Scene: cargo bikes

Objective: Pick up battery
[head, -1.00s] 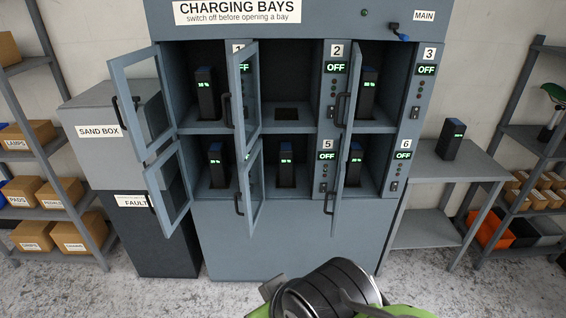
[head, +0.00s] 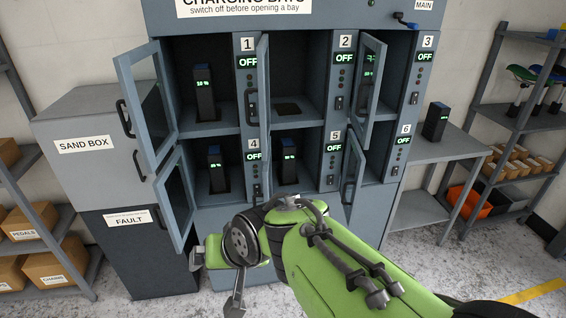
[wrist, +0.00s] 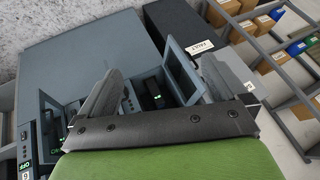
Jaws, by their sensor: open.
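Dark batteries with blue tops and green readouts stand in the charging cabinet (head: 300,30). One battery (head: 205,95) is in bay 1, another battery (head: 217,170) in bay 4, and another (head: 289,163) in bay 5. Bay 2 is empty. Bay 3's battery shows partly through its door; bay 6 is mostly hidden. Another battery (head: 435,122) stands on the side table. In the wrist view, my gripper (wrist: 160,68) is open and empty, its fingers wide apart. A battery (wrist: 152,101) shows beyond, between the fingers. In the head view, my green arm extends low before the cabinet.
Glazed bay doors stand open, including the upper-left door (head: 147,105) and lower-left door (head: 176,195). All bay displays read OFF. The main switch (head: 406,20) is top right. A sand box (head: 85,140) and fault bin (head: 135,250) stand left. Shelves flank both sides.

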